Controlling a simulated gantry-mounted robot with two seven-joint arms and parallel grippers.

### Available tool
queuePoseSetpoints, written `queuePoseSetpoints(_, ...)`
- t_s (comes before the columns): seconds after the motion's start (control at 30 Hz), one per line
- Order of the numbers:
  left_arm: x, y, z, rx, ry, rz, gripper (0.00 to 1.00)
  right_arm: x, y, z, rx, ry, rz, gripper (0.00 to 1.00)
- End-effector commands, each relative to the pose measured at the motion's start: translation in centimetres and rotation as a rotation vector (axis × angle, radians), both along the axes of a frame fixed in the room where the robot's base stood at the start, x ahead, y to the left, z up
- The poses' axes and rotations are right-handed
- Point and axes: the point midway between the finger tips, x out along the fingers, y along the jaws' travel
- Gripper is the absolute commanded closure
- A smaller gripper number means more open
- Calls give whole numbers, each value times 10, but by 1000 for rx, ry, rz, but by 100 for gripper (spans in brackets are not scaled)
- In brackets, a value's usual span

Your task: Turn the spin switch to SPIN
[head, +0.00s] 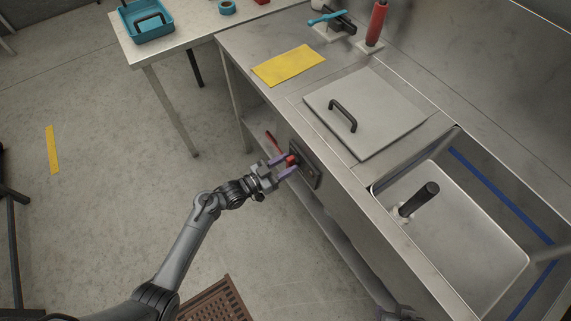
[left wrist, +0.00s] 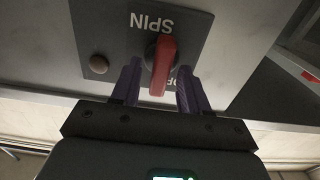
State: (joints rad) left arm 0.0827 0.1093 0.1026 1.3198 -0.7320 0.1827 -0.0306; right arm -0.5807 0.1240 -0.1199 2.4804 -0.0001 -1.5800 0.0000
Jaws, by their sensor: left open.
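The spin switch is a red lever handle (left wrist: 163,62) on a dark panel (left wrist: 108,28). The panel (head: 305,163) is on the front of the steel counter in the head view. In the left wrist view the SPIN label is upside down, above the handle. A second label, apparently OFF, is partly hidden below. The handle stands nearly upright in that picture, its long end downward. My left gripper (head: 283,168) is open at the panel. Its purple fingers (left wrist: 158,68) are on either side of the handle, with gaps visible. Part of what looks like my right gripper (head: 398,313) shows at the bottom edge.
A round brown button (left wrist: 98,64) sits on the panel beside the switch. The counter holds a lid with a black handle (head: 365,113), a yellow cloth (head: 288,66) and a sink (head: 470,235). A shelf runs below. The floor at left is mostly clear.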

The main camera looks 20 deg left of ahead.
Motion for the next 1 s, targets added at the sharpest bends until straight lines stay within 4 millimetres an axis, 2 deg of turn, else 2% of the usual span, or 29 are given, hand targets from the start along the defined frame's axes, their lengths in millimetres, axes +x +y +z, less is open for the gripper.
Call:
queuePoseSetpoints(0.07, 0, 0, 0, 0, 0, 0, 55, 0, 0, 0, 0, 0, 0, 57)
queuePoseSetpoints(0.37, 0, 0, 0, 0, 0, 0, 100, 0, 0, 0, 1, 0, -1, 57)
queuePoseSetpoints(0.67, 0, 0, 1, -13, 9, 0, 100, 0, 1, 2, 5, 1, -4, 57)
queuePoseSetpoints(1.0, 1, 2, 4, -148, 104, 0, 100, 0, 2, 21, 7, 0, -4, 57)
